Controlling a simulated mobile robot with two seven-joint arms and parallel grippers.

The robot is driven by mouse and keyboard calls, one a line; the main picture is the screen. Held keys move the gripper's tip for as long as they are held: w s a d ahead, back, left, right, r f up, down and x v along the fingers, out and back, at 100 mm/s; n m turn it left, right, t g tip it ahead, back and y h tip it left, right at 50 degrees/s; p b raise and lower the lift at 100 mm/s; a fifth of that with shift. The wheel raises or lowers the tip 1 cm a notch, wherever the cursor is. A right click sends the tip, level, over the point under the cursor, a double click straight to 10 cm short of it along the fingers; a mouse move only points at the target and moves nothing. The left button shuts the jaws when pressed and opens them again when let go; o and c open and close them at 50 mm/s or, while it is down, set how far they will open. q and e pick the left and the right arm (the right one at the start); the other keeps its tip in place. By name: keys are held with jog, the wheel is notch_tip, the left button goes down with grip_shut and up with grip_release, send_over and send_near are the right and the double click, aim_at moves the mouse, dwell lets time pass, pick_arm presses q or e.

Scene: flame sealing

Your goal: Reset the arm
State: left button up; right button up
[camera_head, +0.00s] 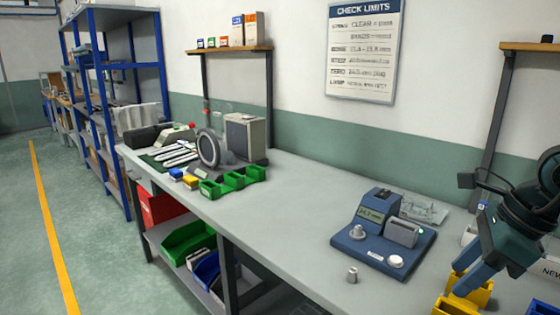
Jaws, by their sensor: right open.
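My right gripper (482,275) is at the right edge of the head view, with its arm coming in from the right. It points down and to the left above the yellow bins (470,290) at the bench's front right. It is open, and I see nothing held in it. My left gripper is not in view. The long grey bench (300,220) runs across the view. A blue device (376,235) with a small display stands on the bench to the left of the gripper, apart from it.
A small metal part (352,275) stands before the blue device. Green bins (233,182), a ring-shaped device (208,148) and a grey box (244,137) stand at the far left of the bench. A shelf post (497,120) rises behind my right arm. The bench middle is clear.

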jog(key=s+a+m+y+p, duration=0.3)
jog(key=a+m+y, duration=0.2)
jog(key=a+y, duration=1.15)
jog(key=w+f+m+t+h+p, duration=0.15)
jog(key=f+m+t+h, duration=0.55)
jog(key=m, duration=0.7)
jog(key=w+f+m+t+h+p, duration=0.1)
jog(key=w+f+m+t+h, duration=0.2)
jog(key=m+t, duration=0.85)
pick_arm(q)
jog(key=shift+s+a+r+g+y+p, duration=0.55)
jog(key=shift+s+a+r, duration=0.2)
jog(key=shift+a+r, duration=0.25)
pick_arm(e)
jog(key=s+f+m+g+h, duration=0.3)
jog(key=s+f+m+g, duration=0.2)
jog(key=f, duration=0.4)
jog(key=s+f+m+g+h, duration=0.4)
jog(key=s+f+m+g, duration=0.1)
jog(key=s+f+m, duration=0.2)
jog(key=shift+s+a+f+m+g, duration=0.15)
jog(key=shift+a+f+m+g, duration=0.25)
jog(key=shift+f+m, duration=0.45)
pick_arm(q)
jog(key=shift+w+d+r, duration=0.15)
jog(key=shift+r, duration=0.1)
